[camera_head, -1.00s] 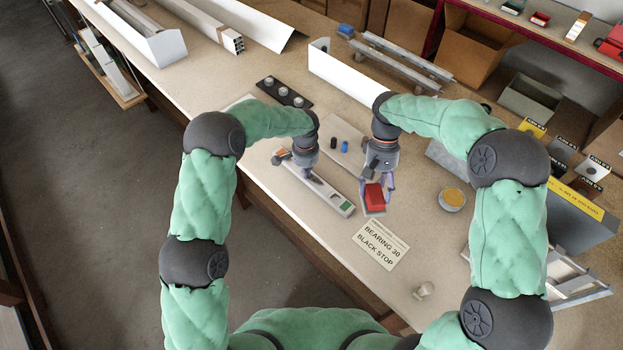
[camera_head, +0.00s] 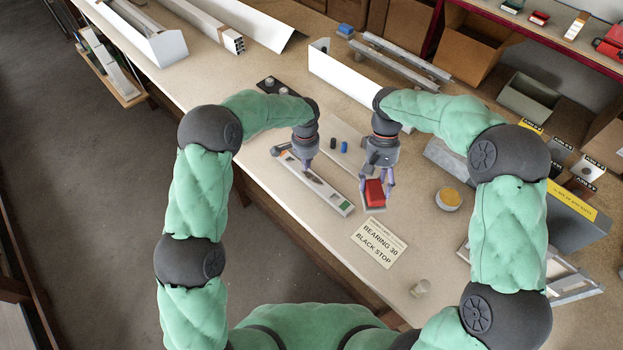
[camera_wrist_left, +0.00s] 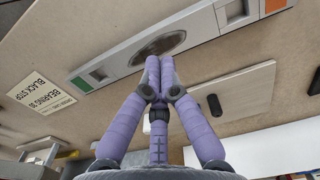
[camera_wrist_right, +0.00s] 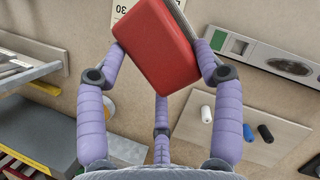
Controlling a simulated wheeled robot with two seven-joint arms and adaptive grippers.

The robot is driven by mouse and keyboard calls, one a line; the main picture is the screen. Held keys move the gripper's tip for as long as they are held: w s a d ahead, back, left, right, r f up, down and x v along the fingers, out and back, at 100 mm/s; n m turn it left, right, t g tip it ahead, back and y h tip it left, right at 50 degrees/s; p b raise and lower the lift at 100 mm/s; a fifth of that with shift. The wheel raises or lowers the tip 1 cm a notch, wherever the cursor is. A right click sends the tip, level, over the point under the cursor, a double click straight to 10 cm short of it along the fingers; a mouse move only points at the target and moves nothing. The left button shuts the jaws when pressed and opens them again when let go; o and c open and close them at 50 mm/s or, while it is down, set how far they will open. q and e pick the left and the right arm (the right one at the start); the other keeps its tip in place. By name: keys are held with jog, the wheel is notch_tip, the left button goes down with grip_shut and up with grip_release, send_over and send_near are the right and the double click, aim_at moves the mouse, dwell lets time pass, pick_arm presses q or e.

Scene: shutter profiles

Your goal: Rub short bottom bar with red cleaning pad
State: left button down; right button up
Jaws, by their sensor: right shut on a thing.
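The short bottom bar (camera_head: 333,195), a pale grey bar with a green patch near one end and an orange one near the other, lies on the bench. A dark round patch on its top shows in the left wrist view (camera_wrist_left: 158,48). My left gripper (camera_head: 307,171) points down at the bar's middle, its fingers together with nothing seen between them; I cannot tell whether they touch it. My right gripper (camera_head: 376,190) is shut on the red cleaning pad (camera_head: 374,193), right of the bar's green end. The pad has a grey underside and is tilted in the right wrist view (camera_wrist_right: 158,52).
A pale board (camera_wrist_right: 240,130) with small black, blue and white cylinders lies behind the bar. A label card (camera_head: 379,243) lies in front of the pad. Bench around the card is clear.

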pick_arm(q)
notch_tip(320, 180, up, 12)
dwell(0.6)
